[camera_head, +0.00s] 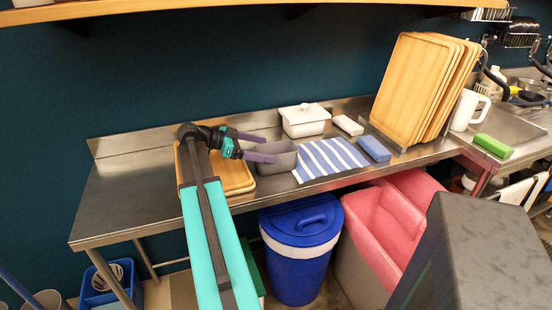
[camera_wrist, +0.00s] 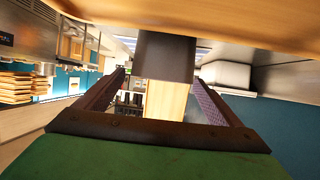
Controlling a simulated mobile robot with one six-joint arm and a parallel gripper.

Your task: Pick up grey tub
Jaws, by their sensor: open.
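The grey tub (camera_head: 284,160) stands on the steel counter, between the wooden boards and the striped cloth. My gripper (camera_head: 268,148) reaches in from the left with its purple fingers spread. In the head view one finger lies along the tub's far side and the other crosses in front of its near left wall. In the wrist view the dark grey tub (camera_wrist: 165,55) shows ahead, between the two fingers of my open gripper (camera_wrist: 160,76). Neither view clearly shows a finger touching it.
A white lidded dish (camera_head: 304,122) stands close behind the tub. A striped cloth (camera_head: 332,158), a blue sponge (camera_head: 375,149) and a pale block (camera_head: 347,125) lie to the right. Wooden boards (camera_head: 236,178) lie under my wrist. A shelf (camera_head: 200,12) runs above; the counter's left end is clear.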

